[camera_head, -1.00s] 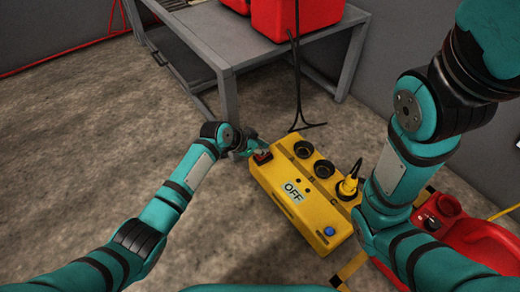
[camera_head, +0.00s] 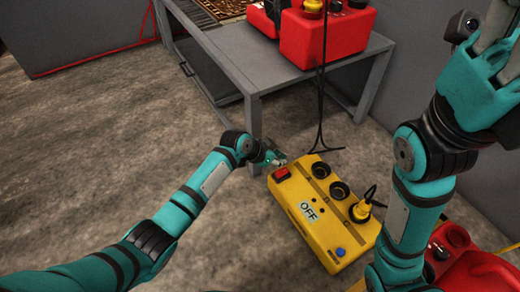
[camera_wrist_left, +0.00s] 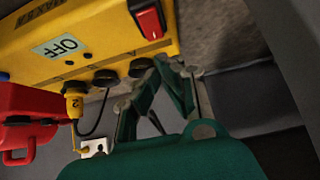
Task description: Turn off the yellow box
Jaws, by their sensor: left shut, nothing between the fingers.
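The yellow box (camera_head: 318,212) lies on the floor, with an OFF label, a blue button, round black sockets and a yellow plug on top. Its red rocker switch (camera_head: 281,174) is at the upper left corner, uncovered. In the left wrist view the box (camera_wrist_left: 85,30) fills the upper left and the switch (camera_wrist_left: 148,20) is near the top. My left gripper (camera_head: 279,159) is shut and empty, just beyond the switch near the box's far left end, apart from the switch. My right gripper (camera_head: 503,45) is raised at the upper right, partly cut off; its opening is unclear.
A grey metal table (camera_head: 262,66) stands behind the box, carrying a red container (camera_head: 324,38) and a patterned rug. Black cables hang down to the floor near the box. A red machine (camera_head: 475,268) is at the lower right. The floor at left is clear.

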